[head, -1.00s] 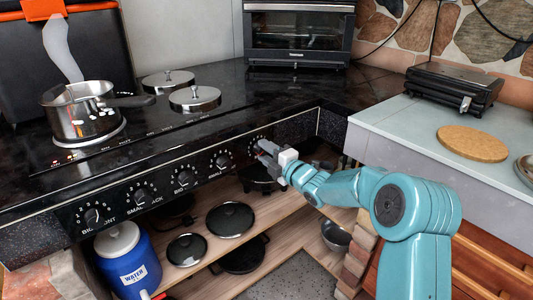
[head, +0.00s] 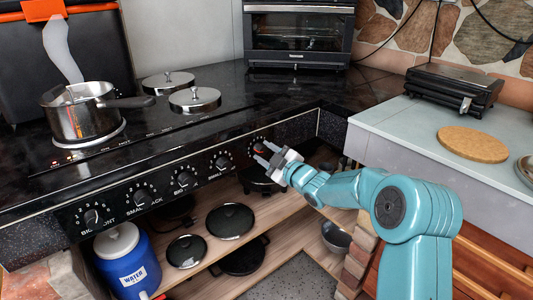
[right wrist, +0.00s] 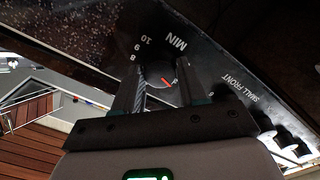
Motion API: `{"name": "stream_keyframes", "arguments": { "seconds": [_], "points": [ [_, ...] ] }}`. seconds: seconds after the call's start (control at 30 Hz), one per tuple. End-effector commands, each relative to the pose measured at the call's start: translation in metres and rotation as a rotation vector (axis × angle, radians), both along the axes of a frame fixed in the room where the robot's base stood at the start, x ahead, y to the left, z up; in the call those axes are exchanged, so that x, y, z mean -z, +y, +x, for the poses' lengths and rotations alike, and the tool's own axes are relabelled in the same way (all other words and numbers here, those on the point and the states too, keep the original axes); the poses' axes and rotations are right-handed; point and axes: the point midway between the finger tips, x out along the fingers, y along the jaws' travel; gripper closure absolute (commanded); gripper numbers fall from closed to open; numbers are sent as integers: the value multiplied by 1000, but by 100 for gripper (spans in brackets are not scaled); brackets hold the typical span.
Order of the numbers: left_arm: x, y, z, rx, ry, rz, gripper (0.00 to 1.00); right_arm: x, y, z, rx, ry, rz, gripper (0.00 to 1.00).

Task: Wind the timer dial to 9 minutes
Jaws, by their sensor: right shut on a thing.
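The timer dial (head: 259,148) is the rightmost knob on the stove's black front panel. In the right wrist view the dial (right wrist: 165,82) carries a red pointer mark, with "MIN" and the numbers 8, 9 and 10 printed around it. My right gripper (head: 266,153) is at the dial, its two fingers on either side of it. In the right wrist view the gripper (right wrist: 160,78) is shut on the dial. The fingers hide part of the scale, and I cannot tell exactly which number the mark points to. My left gripper is not in view.
Several other knobs (head: 222,162) line the panel to the left. A saucepan (head: 82,115) stands on the cooktop. Below, a shelf (head: 285,212) holds lids and a blue water jug (head: 128,265). A counter (head: 405,125) with a round board (head: 472,144) stands at the right.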

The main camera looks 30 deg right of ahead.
Motion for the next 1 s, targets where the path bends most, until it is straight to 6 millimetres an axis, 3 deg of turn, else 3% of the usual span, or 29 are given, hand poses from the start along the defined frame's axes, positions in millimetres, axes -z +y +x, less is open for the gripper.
{"name": "stream_keyframes", "arguments": {
  "seconds": [1.0],
  "points": [
    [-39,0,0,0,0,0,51,-1,0,0,2,79,965,90]
  ]
}}
